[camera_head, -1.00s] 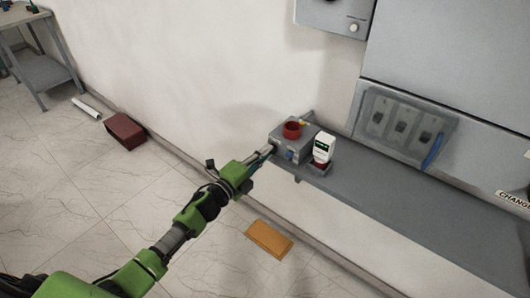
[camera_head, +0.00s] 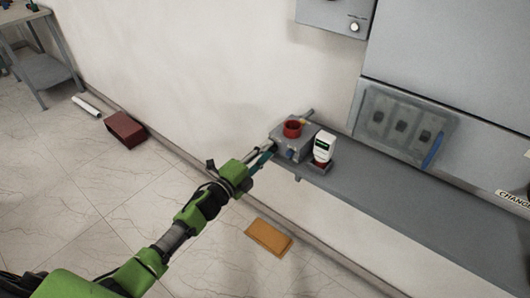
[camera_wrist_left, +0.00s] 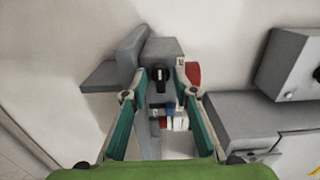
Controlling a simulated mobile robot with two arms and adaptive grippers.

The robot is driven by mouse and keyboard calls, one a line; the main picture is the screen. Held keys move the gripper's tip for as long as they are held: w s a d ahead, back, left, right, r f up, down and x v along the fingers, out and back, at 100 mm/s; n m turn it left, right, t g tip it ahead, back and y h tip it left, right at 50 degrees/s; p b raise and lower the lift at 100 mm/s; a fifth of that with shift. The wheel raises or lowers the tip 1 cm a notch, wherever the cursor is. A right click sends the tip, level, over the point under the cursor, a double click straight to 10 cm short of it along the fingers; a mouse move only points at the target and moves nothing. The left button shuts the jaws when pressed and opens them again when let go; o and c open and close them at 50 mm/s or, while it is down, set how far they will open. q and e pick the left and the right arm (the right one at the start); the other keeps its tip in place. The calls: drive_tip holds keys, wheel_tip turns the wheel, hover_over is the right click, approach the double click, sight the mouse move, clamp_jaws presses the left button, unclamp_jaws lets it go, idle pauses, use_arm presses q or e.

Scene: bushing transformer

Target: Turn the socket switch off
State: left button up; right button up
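The grey socket box (camera_head: 290,149), with a round red part on top, sits at the left end of the grey ledge. In the left wrist view, a black rotary switch (camera_wrist_left: 160,74) is on the face of the grey box (camera_wrist_left: 163,48). Its grip looks roughly vertical. My left gripper (camera_head: 264,155) is just left of the box in the head view. In the left wrist view my left gripper (camera_wrist_left: 155,84) is open, its teal fingers on either side of the switch with nothing between them. I cannot tell whether a fingertip touches the box. My right gripper is out of view.
A white handheld device (camera_head: 323,146) stands in a holder right of the box. The grey ledge (camera_head: 400,205) is clear further right. A red box (camera_head: 125,130) and an orange slab (camera_head: 268,238) lie on the floor.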

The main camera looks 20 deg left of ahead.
use_arm(q)
drive_tip(key=v, duration=1.2)
idle(0.3)
drive_tip(key=s+a+f+n+g+y, duration=0.2)
drive_tip(key=s+f+n, duration=0.25)
drive_tip(key=f, duration=0.65)
drive_tip(key=s+a+f+n+g+y, duration=0.1)
drive_tip(key=s+f+n+g+y, duration=0.3)
drive_tip(key=f, duration=0.7)
drive_tip(key=s+a+f+n+g, duration=0.1)
drive_tip(key=s+a+f+n, duration=0.15)
drive_tip(key=s+f, duration=0.6)
drive_tip(key=s+d+f+n+g, duration=0.2)
drive_tip(key=s+f+g, duration=0.1)
drive_tip(key=s+f, duration=0.4)
drive_tip(key=s+d+f+n+g, duration=0.2)
drive_tip(key=s+f, duration=0.5)
drive_tip(key=s, duration=0.6)
drive_tip(key=s+d+f+n+g, duration=0.3)
drive_tip(key=s+f, duration=0.4)
drive_tip(key=s, duration=0.4)
drive_tip(key=shift+f+n+g, duration=0.15)
drive_tip(key=shift+n+g, duration=0.35)
drive_tip(key=shift+n, duration=0.2)
